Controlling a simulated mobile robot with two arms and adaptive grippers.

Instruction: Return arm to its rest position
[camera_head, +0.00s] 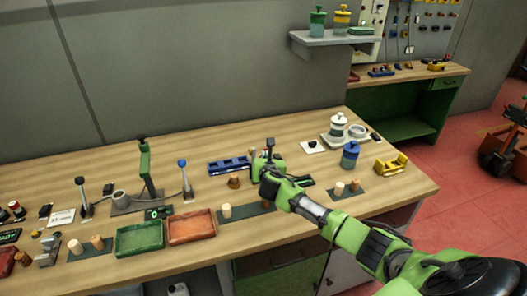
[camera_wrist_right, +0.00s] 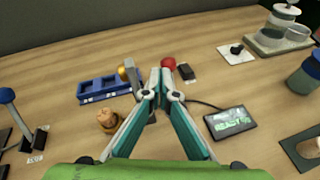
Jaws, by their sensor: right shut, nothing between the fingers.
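My right gripper (camera_head: 262,163) is over the middle of the wooden workbench (camera_head: 405,199), its green arm coming in from the lower right. In the right wrist view its two fingers (camera_wrist_right: 160,88) meet at the tips, with nothing between them. A brown stopper-like piece (camera_wrist_right: 107,118) stands left of the fingers, apart from them; it also shows in the head view (camera_head: 234,182). My left gripper is not in view.
A blue rack (camera_wrist_right: 102,88) and a lit display (camera_wrist_right: 231,123) lie close to the fingers. A green tray (camera_head: 139,237) and an orange tray (camera_head: 190,226) are at the bench front. A blue jar (camera_head: 349,155) and yellow holder (camera_head: 391,164) stand at right.

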